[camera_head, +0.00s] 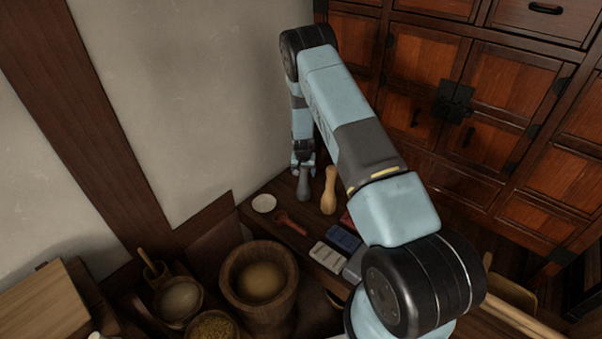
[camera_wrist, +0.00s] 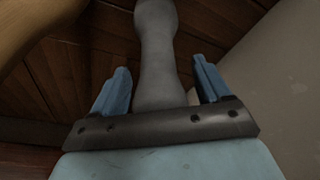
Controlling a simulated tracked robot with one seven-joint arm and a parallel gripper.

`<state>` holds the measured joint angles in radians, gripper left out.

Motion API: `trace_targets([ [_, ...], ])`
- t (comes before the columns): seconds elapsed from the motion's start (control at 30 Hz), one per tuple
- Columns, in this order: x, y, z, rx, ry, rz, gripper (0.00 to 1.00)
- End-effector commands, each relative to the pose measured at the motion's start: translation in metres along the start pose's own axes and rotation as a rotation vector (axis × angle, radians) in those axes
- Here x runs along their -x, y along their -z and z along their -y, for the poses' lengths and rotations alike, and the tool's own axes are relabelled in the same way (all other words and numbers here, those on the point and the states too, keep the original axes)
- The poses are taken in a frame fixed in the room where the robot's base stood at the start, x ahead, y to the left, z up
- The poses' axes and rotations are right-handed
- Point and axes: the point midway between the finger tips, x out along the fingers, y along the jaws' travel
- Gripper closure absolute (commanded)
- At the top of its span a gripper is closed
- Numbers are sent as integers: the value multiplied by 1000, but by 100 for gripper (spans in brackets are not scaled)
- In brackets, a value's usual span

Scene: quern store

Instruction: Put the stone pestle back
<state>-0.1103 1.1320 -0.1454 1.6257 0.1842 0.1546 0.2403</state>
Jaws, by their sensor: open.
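The grey stone pestle (camera_head: 304,186) stands upright on the wooden bench by the wall in the head view. My gripper (camera_head: 304,167) is above it, pointing down, with its fingertips around the pestle's upper part. In the wrist view, the grey pestle (camera_wrist: 158,55) runs between my two blue fingers (camera_wrist: 160,82). A gap shows on each side of it, so my gripper is open and not closed on it. The pestle's top end is hidden behind the gripper's edge.
A wooden pestle (camera_head: 328,190) stands close on the right. A white dish (camera_head: 264,203), a red-brown spoon (camera_head: 291,222) and several small blocks lie on the bench. A large wooden mortar (camera_head: 259,285) and bowls stand in front. The wall is close behind; a cabinet (camera_head: 480,90) stands at right.

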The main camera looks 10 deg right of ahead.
Motion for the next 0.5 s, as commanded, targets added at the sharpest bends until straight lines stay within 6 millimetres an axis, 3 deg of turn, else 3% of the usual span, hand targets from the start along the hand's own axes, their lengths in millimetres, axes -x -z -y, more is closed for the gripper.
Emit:
trace_targets([
  [0.17, 19, 1, 0, 0, 1, -2, 23],
  [0.5, 76, 1, 1, 1, 2, -3, 23],
])
